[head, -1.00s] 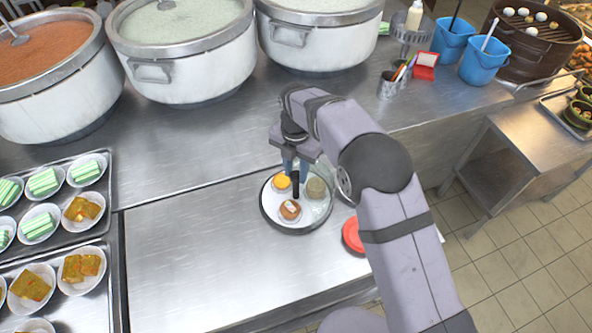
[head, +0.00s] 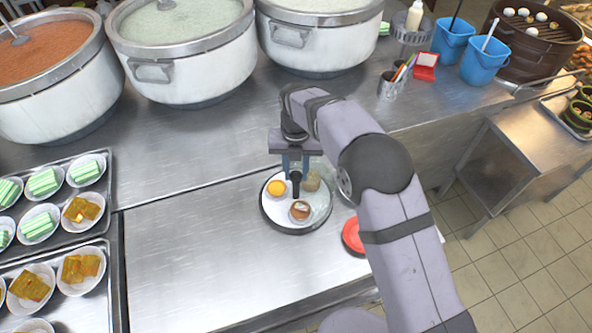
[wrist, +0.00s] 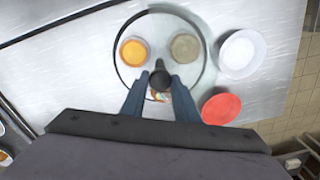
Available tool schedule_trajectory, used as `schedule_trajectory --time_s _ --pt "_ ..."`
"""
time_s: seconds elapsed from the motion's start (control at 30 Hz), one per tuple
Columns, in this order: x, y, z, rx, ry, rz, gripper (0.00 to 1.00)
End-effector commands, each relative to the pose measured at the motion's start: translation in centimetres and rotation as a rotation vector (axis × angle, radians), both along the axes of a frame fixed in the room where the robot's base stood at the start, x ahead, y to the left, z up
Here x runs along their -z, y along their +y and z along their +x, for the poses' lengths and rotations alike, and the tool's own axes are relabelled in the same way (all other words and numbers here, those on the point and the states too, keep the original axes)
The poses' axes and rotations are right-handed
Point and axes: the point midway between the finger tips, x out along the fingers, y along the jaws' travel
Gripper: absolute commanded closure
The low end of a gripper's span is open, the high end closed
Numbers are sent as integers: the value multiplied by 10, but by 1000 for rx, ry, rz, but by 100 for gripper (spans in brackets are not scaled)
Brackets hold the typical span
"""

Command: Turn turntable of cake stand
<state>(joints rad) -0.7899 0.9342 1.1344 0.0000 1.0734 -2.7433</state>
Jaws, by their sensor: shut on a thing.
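The cake stand's round turntable (head: 279,207) lies on the steel counter with a dark rim and a black upright handle (head: 295,186) near its middle. My gripper (head: 295,172) comes from above and is shut on the handle, which shows between the fingers in the wrist view (wrist: 160,79). On the turntable are a yellow-orange cake (head: 277,187) at left, a brown cake (head: 300,210) at front and a grey-green cake (head: 313,182) at right. In the wrist view the handle and fingers mostly hide the brown cake.
A red disc (head: 353,236) lies right of the turntable, and a white dish (wrist: 242,53) shows beside it in the wrist view. Large pots (head: 180,60) stand behind. Trays of small dishes (head: 62,205) are at left. The counter left of the turntable is clear.

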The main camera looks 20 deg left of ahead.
Motion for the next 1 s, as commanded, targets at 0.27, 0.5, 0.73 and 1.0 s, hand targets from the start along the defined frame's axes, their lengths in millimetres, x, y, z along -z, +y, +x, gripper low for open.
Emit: schedule_trajectory --time_s 0.27,0.5,0.73,1.0 --pt "-2 1 1 -89 -3 3 100" --pt "-2 1 1 -126 -3 3 100" --pt "-2 1 1 -133 -3 3 100" --pt "-2 1 1 -132 -3 3 68"
